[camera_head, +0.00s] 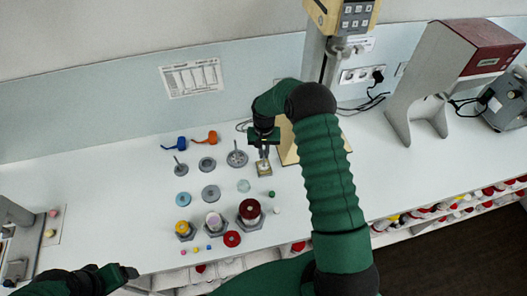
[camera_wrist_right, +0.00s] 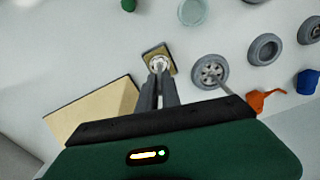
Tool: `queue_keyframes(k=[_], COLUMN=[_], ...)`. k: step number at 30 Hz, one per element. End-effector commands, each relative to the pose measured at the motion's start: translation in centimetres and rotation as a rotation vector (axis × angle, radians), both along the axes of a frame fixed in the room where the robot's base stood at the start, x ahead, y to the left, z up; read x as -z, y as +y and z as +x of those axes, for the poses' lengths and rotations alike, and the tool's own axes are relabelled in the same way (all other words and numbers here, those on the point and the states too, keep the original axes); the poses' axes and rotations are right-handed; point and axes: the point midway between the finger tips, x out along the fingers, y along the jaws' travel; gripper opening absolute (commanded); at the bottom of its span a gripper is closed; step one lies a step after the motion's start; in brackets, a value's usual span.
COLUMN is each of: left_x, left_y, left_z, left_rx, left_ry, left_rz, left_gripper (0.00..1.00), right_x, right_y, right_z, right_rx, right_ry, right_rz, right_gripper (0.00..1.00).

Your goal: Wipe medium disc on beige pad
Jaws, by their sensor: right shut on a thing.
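The beige pad (camera_head: 264,174) is a small square with a dark edge, lying on the white bench at the foot of a beige block. In the right wrist view the pad (camera_wrist_right: 150,51) lies under my fingertips. My right gripper (camera_head: 264,154) points down over it, shut on a small pale metal disc (camera_wrist_right: 158,64), which appears to be the medium disc. The disc is over the pad; fingers partly hide it, and I cannot tell whether they touch. My left gripper (camera_head: 127,271) is at the lower left, away from the pad; its jaw opening is unclear.
A perforated stemmed disc (camera_head: 237,159), a smaller stemmed disc (camera_head: 180,169) and grey rings (camera_head: 207,164) lie left of the pad. Several jars, including a dark-red one (camera_head: 250,210), stand nearer. The beige block (camera_wrist_right: 92,112) is close beside my right gripper. The bench right of my arm has free room.

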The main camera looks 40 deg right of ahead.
Motion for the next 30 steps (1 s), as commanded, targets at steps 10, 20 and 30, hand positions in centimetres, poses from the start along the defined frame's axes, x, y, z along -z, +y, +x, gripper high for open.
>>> queue_keyframes(k=[10,20,30], left_x=[-0.3,0.5,1.1], left_y=[0.0,0.0,0.0], left_z=[0.0,0.0,0.0], left_rx=[0.000,0.000,0.000], left_ry=[0.000,0.000,0.000], left_rz=[0.000,0.000,0.000], left_gripper=[0.75,0.75,0.75], right_x=[0.0,0.1,0.1], right_y=[0.3,-0.2,-0.6], right_z=[-0.8,0.4,1.3], right_rx=[0.000,0.000,0.000], right_ry=[0.000,-0.001,0.000], right_rz=[0.000,-0.001,0.000], right_gripper=[0.00,0.00,0.00])
